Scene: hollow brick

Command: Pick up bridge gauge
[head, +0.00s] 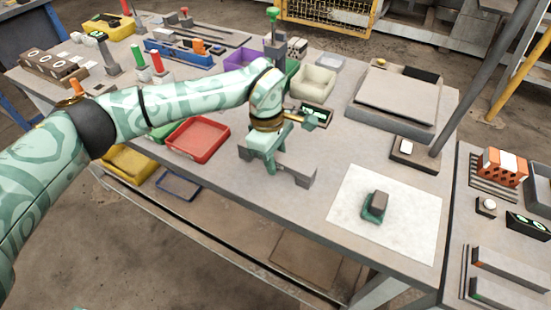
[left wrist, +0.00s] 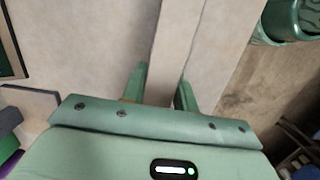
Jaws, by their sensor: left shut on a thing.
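The bridge gauge (head: 298,170) is a grey bar with a block-like foot at each end, near the front edge of the workbench in the head view. My left gripper (head: 271,168) points down over its middle, with a finger on either side. The left wrist view shows the gauge as a pale bar (left wrist: 182,45) running between the two green fingertips (left wrist: 162,92), which are shut on it. The gauge looks level and at or very near the bench top; I cannot tell whether it touches. My right gripper is in neither view.
A white sheet (head: 404,230) to the right holds a small green holder with a grey block (head: 375,205). A red tray (head: 197,140) lies left of the gauge. A flat grey plate (head: 398,98) stands behind, and an orange hollow brick (head: 500,167) sits far right.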

